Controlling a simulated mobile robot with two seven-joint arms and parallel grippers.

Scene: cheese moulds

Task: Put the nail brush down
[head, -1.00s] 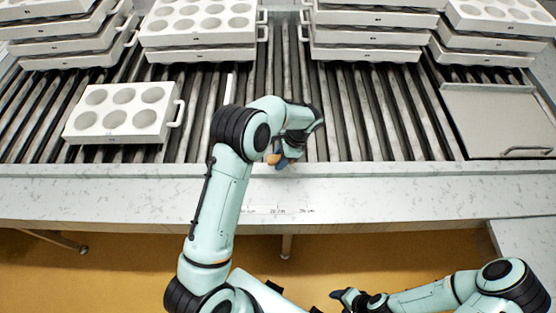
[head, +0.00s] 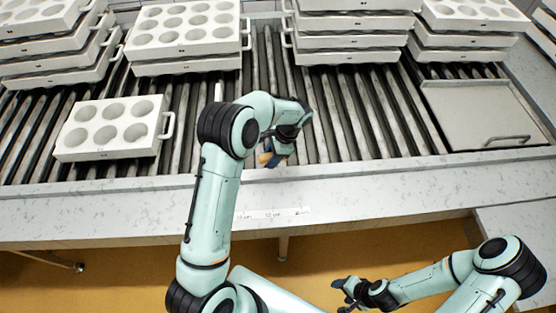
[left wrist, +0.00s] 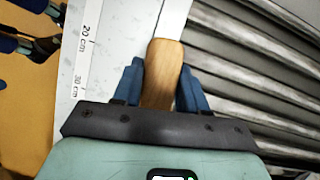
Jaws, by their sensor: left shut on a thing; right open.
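The nail brush (left wrist: 163,72) shows as a wooden, rounded block in the left wrist view. My left gripper (left wrist: 158,85) is shut on it, with a blue finger on each side. In the head view, the brush's orange-brown end (head: 265,158) shows beside my left gripper (head: 275,156), over the near edge of the roller conveyor. Its bristles are hidden, and I cannot tell whether it touches anything below. My right gripper (head: 346,290) is open and empty, low over the floor in front of the counter.
The pale counter strip (head: 110,205) in front of the rollers is bare but for a printed centimetre scale (head: 270,214). A six-hole mould (head: 112,130) sits on the rollers at left. Mould stacks (head: 185,40) stand behind. A flat metal plate (head: 480,112) lies at right.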

